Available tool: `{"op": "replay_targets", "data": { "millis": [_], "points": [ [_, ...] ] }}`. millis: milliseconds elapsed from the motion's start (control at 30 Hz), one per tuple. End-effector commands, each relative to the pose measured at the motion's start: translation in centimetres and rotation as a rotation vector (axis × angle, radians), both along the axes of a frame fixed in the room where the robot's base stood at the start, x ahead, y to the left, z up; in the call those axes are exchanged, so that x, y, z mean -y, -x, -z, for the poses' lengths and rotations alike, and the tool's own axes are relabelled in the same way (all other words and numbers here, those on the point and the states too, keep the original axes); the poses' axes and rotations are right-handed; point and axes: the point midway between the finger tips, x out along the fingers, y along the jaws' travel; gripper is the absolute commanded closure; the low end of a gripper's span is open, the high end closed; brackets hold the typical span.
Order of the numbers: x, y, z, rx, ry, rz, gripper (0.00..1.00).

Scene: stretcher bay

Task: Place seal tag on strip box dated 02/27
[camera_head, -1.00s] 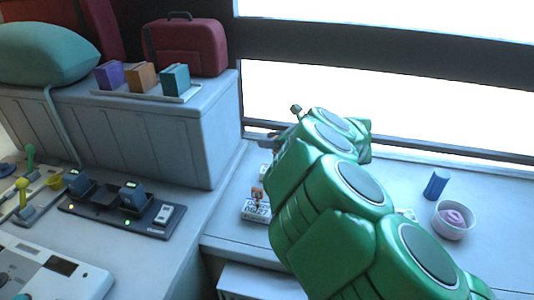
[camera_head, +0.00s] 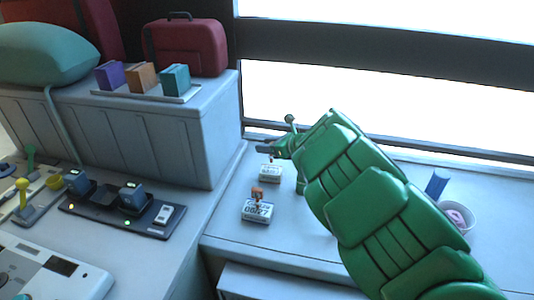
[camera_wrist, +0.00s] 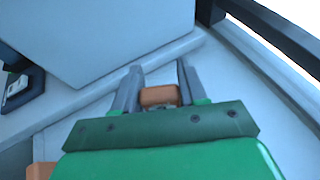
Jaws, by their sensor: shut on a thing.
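My gripper (camera_head: 267,150) is above the far part of the right counter in the head view. In the wrist view its fingers (camera_wrist: 159,74) are shut on a small orange piece, seemingly a seal tag (camera_wrist: 158,96). A white strip box (camera_head: 257,211) stands nearer the front edge. Its label ends in "/27", but the first digits are hard to read. An orange tag (camera_head: 257,194) stands on top of it. Another white strip box (camera_head: 270,174) sits behind it, just below my gripper; its label is too small to read.
A grey cabinet (camera_head: 215,130) rises left of the boxes. A dark charging rack (camera_head: 90,213) lies on the left counter. Counter left of the boxes is clear.

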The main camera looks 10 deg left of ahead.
Motion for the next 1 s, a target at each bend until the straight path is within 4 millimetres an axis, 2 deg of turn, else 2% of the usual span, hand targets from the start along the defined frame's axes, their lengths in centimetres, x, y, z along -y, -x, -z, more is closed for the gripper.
{"op": "replay_targets", "data": {
  "millis": [167, 467, 900, 933, 1000],
  "points": [
    [-0.2, -0.3, 0.4, 0.000, -0.002, -0.001, 0.87],
    [-0.3, -0.3, 3.3, -0.002, -0.002, -0.002, 0.87],
    [-0.2, -0.4, 3.7, 0.001, -0.001, -0.001, 0.87],
    [-0.2, -0.4, 3.7, 0.001, -0.001, -0.001, 0.54],
    [-0.2, -0.4, 3.7, 0.001, -0.001, 0.000, 0.43]
  ]
}}
